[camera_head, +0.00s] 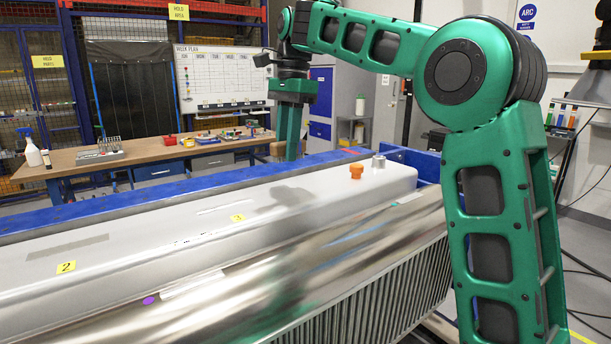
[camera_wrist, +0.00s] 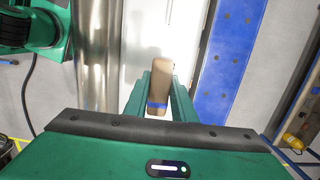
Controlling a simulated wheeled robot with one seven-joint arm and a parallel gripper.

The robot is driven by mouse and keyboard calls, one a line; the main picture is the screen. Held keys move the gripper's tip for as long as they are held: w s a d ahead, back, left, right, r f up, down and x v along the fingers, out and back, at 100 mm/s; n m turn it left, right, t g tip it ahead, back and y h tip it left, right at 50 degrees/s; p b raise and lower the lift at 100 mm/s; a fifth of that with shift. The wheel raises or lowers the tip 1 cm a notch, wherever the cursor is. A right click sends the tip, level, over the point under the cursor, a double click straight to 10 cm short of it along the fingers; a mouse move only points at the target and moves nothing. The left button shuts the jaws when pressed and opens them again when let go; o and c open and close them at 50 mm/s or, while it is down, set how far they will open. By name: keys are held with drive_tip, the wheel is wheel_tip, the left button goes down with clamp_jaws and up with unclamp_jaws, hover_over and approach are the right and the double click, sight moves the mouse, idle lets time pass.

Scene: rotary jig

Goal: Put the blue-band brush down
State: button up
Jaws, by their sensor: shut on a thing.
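The blue-band brush (camera_wrist: 158,68) is a tan block with a blue band near its lower end in the wrist view. My gripper (camera_wrist: 159,93) is shut on it, with one green finger on each side. In the head view my gripper (camera_head: 289,132) points down beyond the grey jig part (camera_head: 130,236), near the blue frame. A tan piece of the brush (camera_head: 277,149) shows beside the fingers there. I cannot tell whether the brush touches anything below.
The blue rail (camera_wrist: 222,65) runs close to the brush's right in the wrist view. An orange knob (camera_head: 356,171) and a grey stub (camera_head: 379,163) stand on the jig part. A wooden workbench (camera_head: 140,155) with tools and a spray bottle (camera_head: 31,149) is behind.

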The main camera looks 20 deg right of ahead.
hover_over(305, 186)
drive_tip(key=f, duration=0.3)
drive_tip(key=shift+w+d+f, duration=0.15)
drive_tip(key=shift+d+f, duration=0.05)
drive_tip(key=shift+d, duration=0.05)
drive_tip(key=shift+f, duration=2)
drive_tip(key=o, duration=1)
drive_tip(key=shift+f, duration=0.1)
drive_tip(key=r, duration=0.4)
drive_tip(key=d+r, duration=0.1)
drive_tip(key=r, duration=0.7)
drive_tip(key=shift+w+d+r, duration=0.1)
drive_tip(key=shift+w+d, duration=0.1)
